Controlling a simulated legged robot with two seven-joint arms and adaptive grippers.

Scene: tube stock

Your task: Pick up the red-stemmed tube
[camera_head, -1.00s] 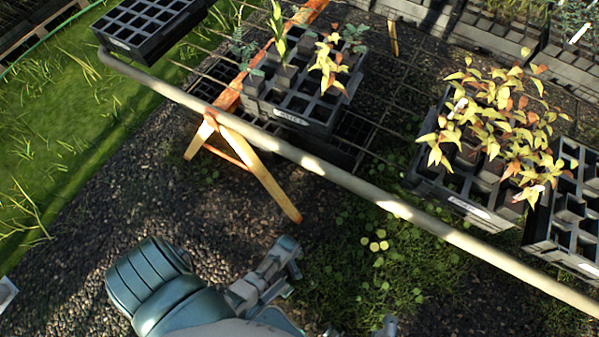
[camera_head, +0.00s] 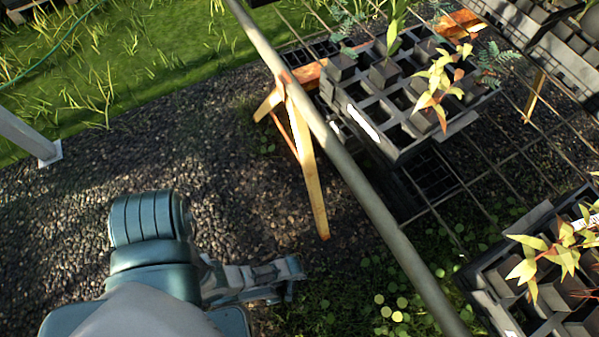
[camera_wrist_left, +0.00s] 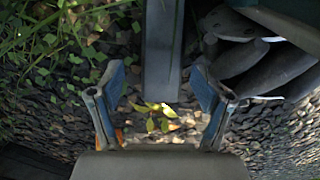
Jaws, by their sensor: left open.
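A black tray (camera_head: 400,145) on the mesh bench holds several dark square tubes. One tube carries a yellow-orange leafy plant (camera_head: 437,80), another a plain green one (camera_head: 392,38), and others feathery blue-green ones (camera_head: 497,62). I cannot make out a red stem on any of them. My left gripper (camera_head: 291,278) is low over the ground, on the near side of the bench rail, apart from the tray. My right gripper is not in view.
A grey rail (camera_head: 345,160) runs diagonally between my left arm and the tray. A wooden trestle leg (camera_head: 308,170) stands under it. Another tray (camera_head: 497,290) with yellow-leaved plants is at the lower right. A grey post (camera_head: 25,135) stands at the left. Gravel lies open between.

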